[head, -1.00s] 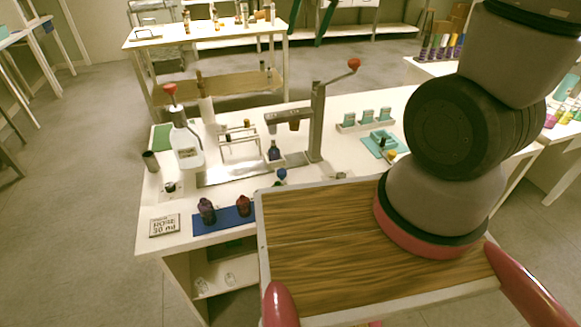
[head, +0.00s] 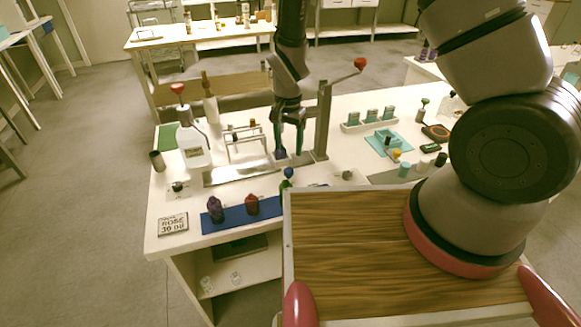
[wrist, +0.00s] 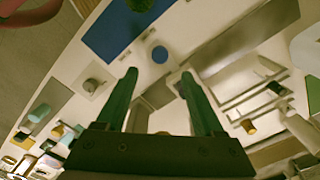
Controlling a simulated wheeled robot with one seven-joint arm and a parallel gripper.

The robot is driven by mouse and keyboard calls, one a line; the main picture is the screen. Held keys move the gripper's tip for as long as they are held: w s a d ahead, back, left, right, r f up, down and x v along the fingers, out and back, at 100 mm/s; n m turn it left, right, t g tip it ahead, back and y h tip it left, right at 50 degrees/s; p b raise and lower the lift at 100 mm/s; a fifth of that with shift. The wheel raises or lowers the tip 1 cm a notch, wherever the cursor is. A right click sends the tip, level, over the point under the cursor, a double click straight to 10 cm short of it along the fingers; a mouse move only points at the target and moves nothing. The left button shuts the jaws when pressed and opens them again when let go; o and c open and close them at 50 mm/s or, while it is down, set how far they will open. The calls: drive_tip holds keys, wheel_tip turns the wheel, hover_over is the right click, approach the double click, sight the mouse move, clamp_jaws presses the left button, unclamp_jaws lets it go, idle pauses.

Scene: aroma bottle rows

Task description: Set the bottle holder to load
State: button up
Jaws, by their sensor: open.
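A press stand (head: 323,120) with a red-knobbed lever (head: 360,65) stands on the white workbench, behind a metal base strip (head: 232,174). A small dark blue bottle (head: 281,155) shows low at the stand, partly covered by my fingers; its holder is mostly hidden. A round blue knob (head: 289,173) is just in front, and its top shows in the wrist view (wrist: 160,54). My gripper (head: 289,153) points down over the stand's front. In the wrist view its green fingers (wrist: 160,75) are apart with nothing visibly clamped, and the knob appears beyond the fingertips.
A pump bottle (head: 194,150) and a wire rack (head: 246,143) stand left of the gripper. A teal tray (head: 384,142) lies right. My wooden tray top (head: 340,250) is near.

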sight(288, 170)
wheel_tip(288, 170, down, 9)
drive_tip(key=shift+r, duration=0.1)
idle(0.3)
clamp_jaws()
idle(1.3)
